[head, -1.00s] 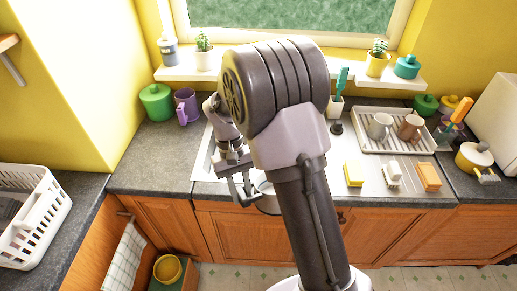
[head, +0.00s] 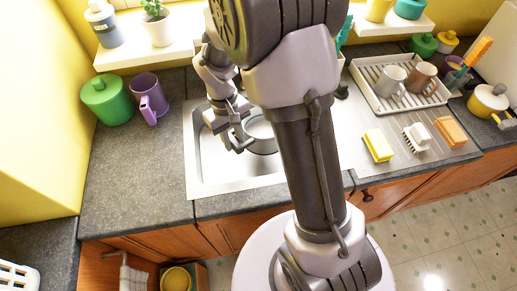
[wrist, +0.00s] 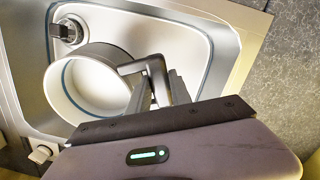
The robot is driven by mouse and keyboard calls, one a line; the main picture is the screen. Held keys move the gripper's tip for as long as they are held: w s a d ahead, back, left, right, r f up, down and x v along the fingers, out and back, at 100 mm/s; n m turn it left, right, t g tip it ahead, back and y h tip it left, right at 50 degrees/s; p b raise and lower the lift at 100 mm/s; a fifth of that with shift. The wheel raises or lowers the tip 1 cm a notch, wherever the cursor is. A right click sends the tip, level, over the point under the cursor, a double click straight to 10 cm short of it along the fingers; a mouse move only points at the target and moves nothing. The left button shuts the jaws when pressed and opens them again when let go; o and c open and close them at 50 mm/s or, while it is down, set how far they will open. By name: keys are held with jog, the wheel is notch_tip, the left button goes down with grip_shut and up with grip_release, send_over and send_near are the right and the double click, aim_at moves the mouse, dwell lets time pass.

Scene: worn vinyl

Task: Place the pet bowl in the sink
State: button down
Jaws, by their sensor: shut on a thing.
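The pet bowl (head: 262,138) is a round, pale bowl, partly hidden behind my arm in the head view. The sink's rim (wrist: 222,45) surrounds the bowl in the wrist view. The gap between bowl and basin floor is hard to judge.
A green canister (head: 108,102) and a purple mug (head: 149,100) stand left of the sink. A yellow sponge (head: 378,146), a brush (head: 416,137) and an orange block (head: 451,132) lie on the drainer. A rack (head: 372,95) holds mugs. The left counter front is clear.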

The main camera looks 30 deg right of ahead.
jog(key=r+n+p, duration=0.1)
jog(key=r+p, duration=0.2)
jog(key=r+n+p, duration=0.1)
jog(key=r, duration=0.1)
jog(key=shift+d+r+n+p, duration=0.25)
jog(key=shift+d+n+p, duration=0.05)
jog(key=shift+d+p, duration=0.1)
jog(key=shift+d+r+n+t+p, duration=0.1)
jog(key=shift+d+n+t+p, duration=0.1)
jog(key=shift+n+t+p, duration=0.25)
jog(key=shift+n, duration=0.25)
notch_tip(320, 180, down, 15)
jog(key=b, duration=0.7)
jog(key=shift+w, duration=0.1)
jog(key=shift+f, duration=0.2)
jog(key=shift+f+b, duration=0.15)
jog(key=shift+b, duration=0.2)
jog(key=c, duration=1.2)
grip_release()
jog(key=shift+o, duration=0.2)
